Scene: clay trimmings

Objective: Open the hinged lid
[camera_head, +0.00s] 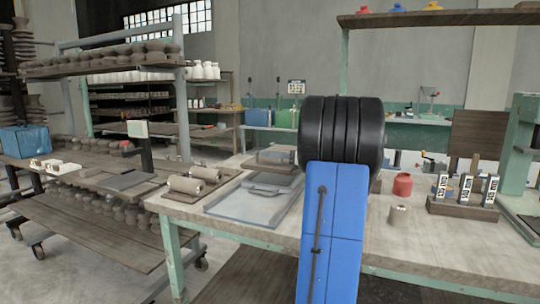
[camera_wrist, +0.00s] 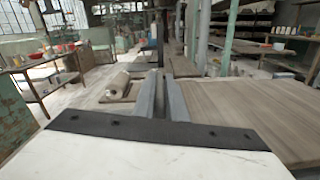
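A flat, clear, shallow box (camera_head: 232,207) lies on the workbench, left of my blue arm in the head view. A grey bar-like handle (camera_head: 268,190) lies across its top. The lid looks down, but its edge and hinge are hard to make out. I cannot make out the box in the wrist view.
Clay rolls (camera_head: 187,185) lie on a board left of the box; a roll also shows in the wrist view (camera_wrist: 117,84). Pot-filled shelves stand left.

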